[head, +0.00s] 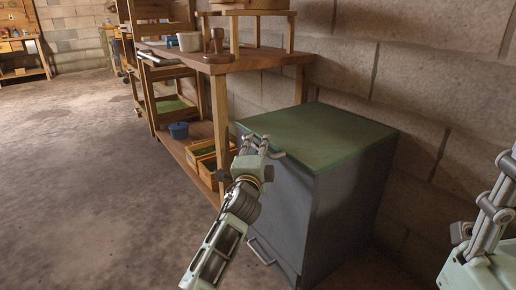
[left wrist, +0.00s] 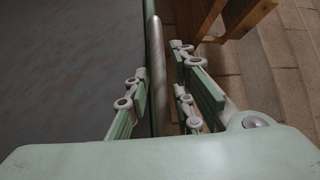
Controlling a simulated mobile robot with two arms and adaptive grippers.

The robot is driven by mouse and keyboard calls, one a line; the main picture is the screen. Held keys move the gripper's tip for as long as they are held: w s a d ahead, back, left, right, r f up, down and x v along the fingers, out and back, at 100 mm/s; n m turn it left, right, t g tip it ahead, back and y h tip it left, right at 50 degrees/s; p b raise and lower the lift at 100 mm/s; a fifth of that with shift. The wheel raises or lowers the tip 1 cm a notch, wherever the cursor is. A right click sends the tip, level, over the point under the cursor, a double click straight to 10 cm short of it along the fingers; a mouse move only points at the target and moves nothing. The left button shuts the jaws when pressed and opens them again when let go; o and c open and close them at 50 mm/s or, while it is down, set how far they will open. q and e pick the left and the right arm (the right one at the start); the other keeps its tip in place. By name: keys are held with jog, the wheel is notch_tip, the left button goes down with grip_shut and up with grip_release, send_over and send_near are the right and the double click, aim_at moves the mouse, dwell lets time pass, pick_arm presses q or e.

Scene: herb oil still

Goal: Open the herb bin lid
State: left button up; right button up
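The herb bin (head: 345,205) is a grey metal box against the block wall in the head view. Its green lid (head: 325,130) lies flat and closed on top. My left gripper (head: 262,147) is at the lid's front left edge, beside a small grey handle bar (head: 278,155). In the left wrist view a grey bar (left wrist: 155,60) runs between the two spread fingers of my left gripper (left wrist: 162,75).
A wooden workbench (head: 225,63) stands left of the bin, with wooden boxes (head: 207,155) and a blue pot (head: 179,131) on its lower shelf. A lower handle (head: 261,251) is on the bin's front. The floor (head: 90,180) at left is clear.

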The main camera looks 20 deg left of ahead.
pick_arm(q)
grip_shut()
dwell(0.4)
